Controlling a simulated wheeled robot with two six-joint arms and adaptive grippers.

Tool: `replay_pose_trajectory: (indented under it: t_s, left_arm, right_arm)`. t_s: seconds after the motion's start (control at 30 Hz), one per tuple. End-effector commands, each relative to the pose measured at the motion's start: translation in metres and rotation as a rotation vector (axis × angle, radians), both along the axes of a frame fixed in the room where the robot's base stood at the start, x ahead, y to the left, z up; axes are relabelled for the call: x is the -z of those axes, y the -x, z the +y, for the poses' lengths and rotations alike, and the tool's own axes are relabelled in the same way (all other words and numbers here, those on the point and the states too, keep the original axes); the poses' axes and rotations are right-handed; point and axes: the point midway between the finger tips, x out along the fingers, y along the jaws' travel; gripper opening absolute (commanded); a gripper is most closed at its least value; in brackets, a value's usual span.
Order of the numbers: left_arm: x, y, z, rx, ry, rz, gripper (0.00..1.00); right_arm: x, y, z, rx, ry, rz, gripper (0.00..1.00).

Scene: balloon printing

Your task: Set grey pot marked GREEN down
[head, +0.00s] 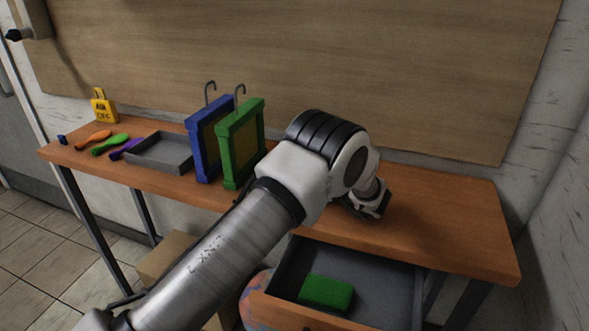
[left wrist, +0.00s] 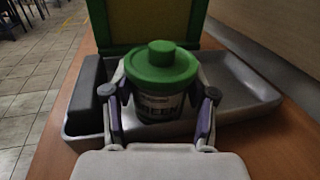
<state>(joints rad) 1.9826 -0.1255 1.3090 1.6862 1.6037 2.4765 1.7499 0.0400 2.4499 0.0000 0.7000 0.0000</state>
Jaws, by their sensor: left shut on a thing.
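The grey pot marked GREEN (left wrist: 158,103) shows in the left wrist view, upright, with a green knobbed lid and dark lettering on a pale label. My left gripper (left wrist: 160,94) is shut around it, one finger on each side. A grey tray (left wrist: 255,80) lies just behind and around the pot in this view. I cannot tell whether the pot's base touches anything. In the head view my left arm reaches over the table and hides the pot and most of the gripper. My right gripper is not in view.
A green frame (head: 225,156) and a blue frame (head: 197,155) with hooks stand upright on the table (head: 450,215). An open drawer (head: 385,285) holds a green sponge (head: 327,292). The right tabletop is clear.

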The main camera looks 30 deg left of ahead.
Motion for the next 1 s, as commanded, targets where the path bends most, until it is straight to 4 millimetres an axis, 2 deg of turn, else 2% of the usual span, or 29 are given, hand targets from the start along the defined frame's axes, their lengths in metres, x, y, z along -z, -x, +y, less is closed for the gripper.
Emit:
replay_pose_trajectory:
  t_s: [0.23,0.27,0.3,0.7,0.87,1.0]
  left_arm:
    - [0.004,0.0,0.0,0.0,0.0,0.0,0.12]
    - [0.004,0.0,0.0,0.001,0.0,0.0,0.6]
    - [0.003,0.0,0.0,0.001,0.0,0.0,0.67]
    - [-0.001,0.0,-0.003,0.002,-0.001,0.001,0.67]
    - [0.002,-0.001,-0.037,0.005,-0.002,-0.002,0.67]
    - [0.003,0.0,-0.076,0.006,-0.002,-0.002,0.67]
  right_arm:
    - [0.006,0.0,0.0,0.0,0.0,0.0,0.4]
    - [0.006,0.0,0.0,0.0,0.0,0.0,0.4]
    - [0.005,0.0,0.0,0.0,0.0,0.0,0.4]
    - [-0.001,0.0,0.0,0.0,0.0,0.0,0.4]
    - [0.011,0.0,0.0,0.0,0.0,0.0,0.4]
    - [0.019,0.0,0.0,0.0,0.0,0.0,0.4]
